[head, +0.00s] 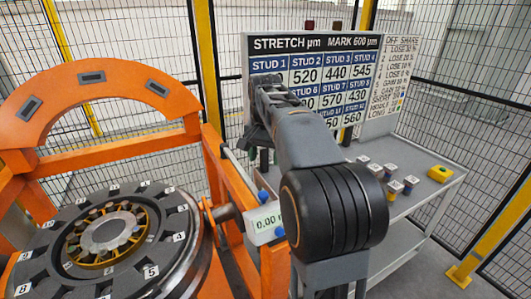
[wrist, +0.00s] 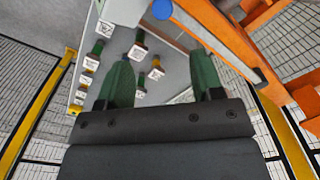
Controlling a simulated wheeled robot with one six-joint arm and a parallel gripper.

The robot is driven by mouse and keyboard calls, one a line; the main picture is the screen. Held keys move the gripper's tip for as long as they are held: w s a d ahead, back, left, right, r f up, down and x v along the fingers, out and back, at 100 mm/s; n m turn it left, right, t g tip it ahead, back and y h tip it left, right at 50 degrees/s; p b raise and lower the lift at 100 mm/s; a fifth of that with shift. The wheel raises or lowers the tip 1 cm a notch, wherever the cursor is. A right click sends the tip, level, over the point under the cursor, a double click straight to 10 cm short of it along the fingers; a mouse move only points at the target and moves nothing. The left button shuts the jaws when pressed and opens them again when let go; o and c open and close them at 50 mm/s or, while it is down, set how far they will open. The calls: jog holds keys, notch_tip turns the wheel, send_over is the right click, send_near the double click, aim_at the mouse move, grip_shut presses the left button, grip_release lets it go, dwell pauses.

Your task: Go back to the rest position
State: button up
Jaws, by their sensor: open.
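My arm reaches up in the middle of the head view, and my gripper (head: 266,88) is in front of the white stud board (head: 400,60). In the wrist view my gripper (wrist: 162,72) has two green fingers spread apart with nothing held between them. The orange gantry frame (head: 100,75) and the dark wheelset disc with numbered segments (head: 170,235) are at the left of the head view. My arm hides part of the board and part of the table.
A grey table (head: 455,178) at the right carries several small coloured blocks with white tops and a yellow block (head: 440,173). A small readout (head: 264,223) showing 0.00 is beside the wheelset. Mesh fencing with yellow posts (head: 208,65) surrounds the area.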

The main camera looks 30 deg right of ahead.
jog(key=shift+r, duration=0.4)
jog(key=f+n, duration=0.1)
jog(key=f, duration=0.1)
jog(key=f+n, duration=0.1)
jog(key=f, duration=0.1)
jog(key=a+f+n+t, duration=0.1)
jog(key=f, duration=0.1)
jog(key=shift+s, duration=0.25)
jog(key=s+a+f+n+t, duration=0.1)
jog(key=s+a+f+n, duration=0.2)
jog(key=s+a, duration=0.2)
jog(key=s+a+f+n+t, duration=0.2)
jog(key=s+a, duration=0.4)
jog(key=s, duration=0.4)
jog(key=shift+f+n+t, duration=0.3)
jog(key=shift+f+n, duration=0.25)
jog(key=shift+n, duration=0.05)
jog(key=shift+a, duration=0.1)
jog(key=shift+c, duration=0.3)
